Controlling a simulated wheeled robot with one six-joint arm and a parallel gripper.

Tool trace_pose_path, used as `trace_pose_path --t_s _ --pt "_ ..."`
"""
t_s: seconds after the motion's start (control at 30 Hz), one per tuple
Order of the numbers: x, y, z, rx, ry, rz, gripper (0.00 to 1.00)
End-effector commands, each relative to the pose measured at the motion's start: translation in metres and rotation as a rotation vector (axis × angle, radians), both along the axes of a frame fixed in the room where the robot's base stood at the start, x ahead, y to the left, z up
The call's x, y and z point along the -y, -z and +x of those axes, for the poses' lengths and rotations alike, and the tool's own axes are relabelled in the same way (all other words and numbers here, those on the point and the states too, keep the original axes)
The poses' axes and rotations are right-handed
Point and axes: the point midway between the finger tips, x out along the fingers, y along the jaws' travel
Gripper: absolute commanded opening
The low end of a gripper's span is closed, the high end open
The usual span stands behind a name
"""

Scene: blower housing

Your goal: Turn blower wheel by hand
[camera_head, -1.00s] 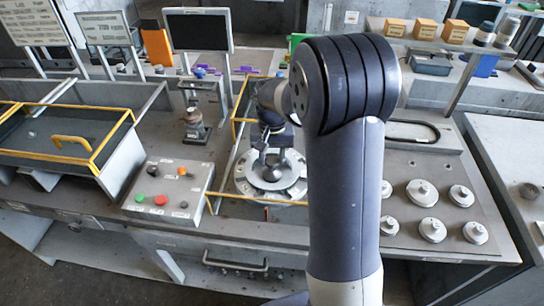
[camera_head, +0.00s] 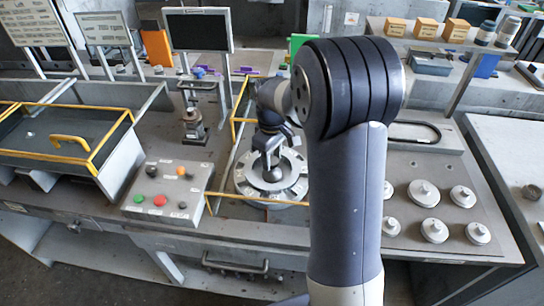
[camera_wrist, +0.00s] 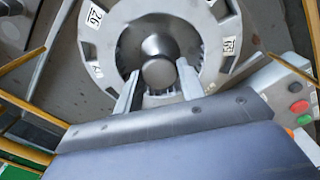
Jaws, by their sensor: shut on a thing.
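The blower wheel (camera_head: 245,184) is a light grey ring with slots around its rim, lying flat in the bench in the head view. In the wrist view the wheel (camera_wrist: 222,45) fills the top middle, with number labels such as 26 on it. A round metal knob (camera_wrist: 158,73) stands at its centre. My gripper (camera_wrist: 156,90) has one finger on each side of the knob and is shut on it. In the head view my gripper (camera_head: 269,172) is over the wheel's middle. The exact finger contact is hard to see.
A yellow rail (camera_head: 255,201) runs close in front of the wheel. A control box (camera_head: 165,190) with coloured buttons stands to its left. Several grey knobbed discs (camera_head: 424,193) lie to the right. A yellow-edged tray (camera_head: 65,140) is at far left.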

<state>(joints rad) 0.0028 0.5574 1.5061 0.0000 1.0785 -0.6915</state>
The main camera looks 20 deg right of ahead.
Motion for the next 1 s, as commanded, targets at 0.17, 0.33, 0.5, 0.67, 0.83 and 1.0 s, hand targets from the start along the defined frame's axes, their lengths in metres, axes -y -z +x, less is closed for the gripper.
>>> trace_pose_path --t_s 0.17,0.33,0.5,0.67,0.83,1.0 --pt "-0.0001 -0.0005 0.0004 0.002 -0.163 0.001 0.0" --pt "-0.0001 -0.0006 0.0006 0.003 -0.308 0.0 0.0" --pt "-0.0001 -0.0007 0.0006 0.003 -0.425 0.0 0.0" --pt "-0.0001 -0.0008 0.0007 0.003 -0.503 0.0 0.0" --pt "-0.0001 -0.0009 0.0007 0.003 -0.554 0.0 0.0" --pt "-0.0001 -0.0009 0.0007 0.003 -0.576 0.0 0.0"
